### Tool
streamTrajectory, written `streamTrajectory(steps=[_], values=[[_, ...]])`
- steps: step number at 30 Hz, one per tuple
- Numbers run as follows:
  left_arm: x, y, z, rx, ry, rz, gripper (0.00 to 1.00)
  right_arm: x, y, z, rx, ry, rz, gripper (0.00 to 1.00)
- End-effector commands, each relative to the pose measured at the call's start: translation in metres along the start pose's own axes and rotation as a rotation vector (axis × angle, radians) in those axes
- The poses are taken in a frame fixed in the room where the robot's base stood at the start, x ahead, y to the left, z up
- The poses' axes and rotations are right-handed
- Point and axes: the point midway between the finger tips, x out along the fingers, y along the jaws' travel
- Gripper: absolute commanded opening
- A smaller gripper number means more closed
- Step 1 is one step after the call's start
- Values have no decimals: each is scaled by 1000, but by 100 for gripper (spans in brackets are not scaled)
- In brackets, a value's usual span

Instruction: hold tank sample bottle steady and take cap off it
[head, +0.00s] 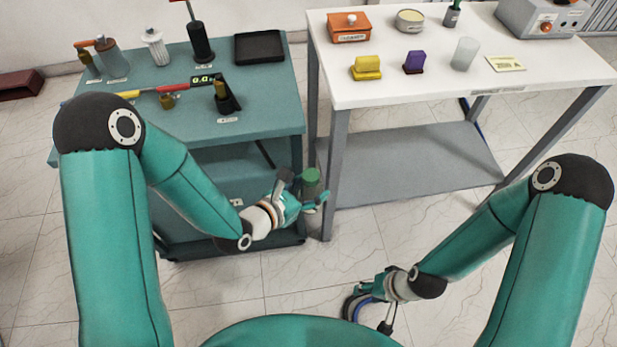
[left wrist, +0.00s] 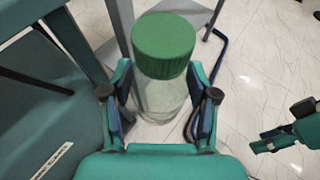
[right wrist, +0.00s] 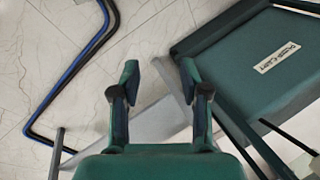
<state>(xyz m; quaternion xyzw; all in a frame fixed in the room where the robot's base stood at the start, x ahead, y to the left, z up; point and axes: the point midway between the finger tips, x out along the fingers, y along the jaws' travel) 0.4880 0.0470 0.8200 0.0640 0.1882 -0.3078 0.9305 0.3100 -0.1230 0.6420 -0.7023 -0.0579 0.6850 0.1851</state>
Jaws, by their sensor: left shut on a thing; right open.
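The tank sample bottle is clear with a ribbed green cap (left wrist: 164,46), and the cap is on it. In the left wrist view the clear body (left wrist: 160,97) stands between the two fingers of my left gripper (left wrist: 161,112), which is shut on it. In the head view the green cap (head: 311,176) shows at my left gripper (head: 306,200), in front of the gap between the two tables. My right gripper (right wrist: 160,85) is open and empty. In the head view it is low at the bottom middle, apart from the bottle.
The teal cart (head: 262,112) at left carries tools, bottles and a black tray (head: 259,47). The white table (head: 420,92) at right holds yellow and purple blocks and a clear cup (head: 465,53). Dark and blue tubing (right wrist: 62,88) shows over the tiled floor in the right wrist view.

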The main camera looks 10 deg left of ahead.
Motion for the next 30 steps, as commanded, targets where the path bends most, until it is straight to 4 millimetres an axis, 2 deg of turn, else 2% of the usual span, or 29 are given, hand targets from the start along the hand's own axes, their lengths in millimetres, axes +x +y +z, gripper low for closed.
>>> streamTrajectory(steps=[5, 8, 12, 17, 23, 26, 30], values=[[0, -2, -1, 9, -2, -19, 0, 0, -1, 1, 66, -5, 0, 58], [0, -2, 0, 9, -2, -19, 0, 0, -2, 10, 172, -45, 4, 58], [0, -2, 0, 9, -3, -18, 0, -2, -2, 30, 397, -153, 29, 58], [0, -2, 0, 9, -3, -18, 0, -3, 0, 31, 707, -262, 102, 58], [0, -2, 0, 9, -3, -18, 0, -14, -1, 3, 1075, -324, 243, 58], [0, -2, 0, 9, -3, -18, 0, -24, -6, -20, 1232, -314, 331, 58], [0, -2, 0, 9, -3, -17, 0, -49, -20, -59, 1431, -245, 456, 58]])
